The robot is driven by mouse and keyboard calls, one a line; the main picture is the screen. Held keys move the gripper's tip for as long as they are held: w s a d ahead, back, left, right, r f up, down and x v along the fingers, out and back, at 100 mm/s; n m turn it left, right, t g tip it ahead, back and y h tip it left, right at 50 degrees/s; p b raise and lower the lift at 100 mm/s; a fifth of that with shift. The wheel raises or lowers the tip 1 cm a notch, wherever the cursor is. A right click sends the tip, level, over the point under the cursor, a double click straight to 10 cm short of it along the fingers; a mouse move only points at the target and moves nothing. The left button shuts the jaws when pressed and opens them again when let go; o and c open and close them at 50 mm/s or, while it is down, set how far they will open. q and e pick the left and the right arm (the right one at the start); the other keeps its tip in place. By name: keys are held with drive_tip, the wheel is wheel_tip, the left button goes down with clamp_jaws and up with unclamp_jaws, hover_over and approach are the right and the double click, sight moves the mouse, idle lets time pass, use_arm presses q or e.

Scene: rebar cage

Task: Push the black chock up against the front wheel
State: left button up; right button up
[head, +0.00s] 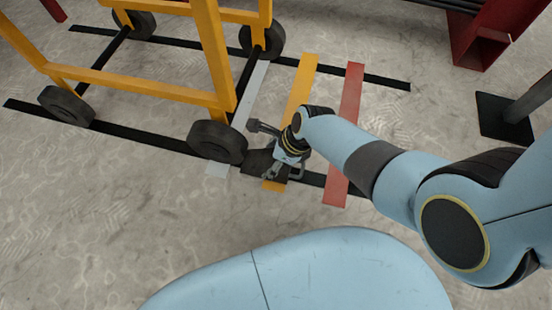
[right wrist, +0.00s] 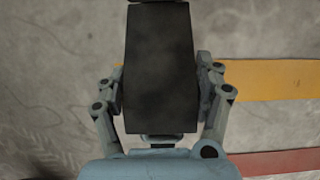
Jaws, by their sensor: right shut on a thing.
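The black chock (head: 257,163) lies on the floor just right of the front wheel (head: 217,142) of the yellow cart, on the black floor line. Its near end seems to meet the wheel's side, but I cannot tell whether they touch. My right gripper (head: 281,167) reaches down over the chock's right part and is shut on it. In the right wrist view the chock (right wrist: 160,68) fills the space between the two fingers, with a finger on each side. A dark edge at the top of that view is too small to identify. My left gripper is out of view.
The yellow cart frame (head: 215,55) stands over two black floor lines (head: 145,137). Grey, yellow (head: 301,85) and red (head: 350,95) strips cross the floor right of the wheel. A red steel part (head: 483,40) and a post on a dark base (head: 503,118) stand at right.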

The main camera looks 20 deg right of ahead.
sight(257, 160)
drive_tip(key=shift+w+a, duration=0.45)
drive_tip(key=shift+a, duration=0.2)
drive_tip(key=shift+w+a, duration=0.4)
drive_tip(key=shift+a, duration=0.25)
drive_tip(key=shift+w+a, duration=0.1)
drive_tip(key=shift+a, duration=0.05)
drive_tip(key=o, duration=1.8)
drive_tip(key=shift+a, duration=0.1)
drive_tip(key=shift+c, duration=0.2)
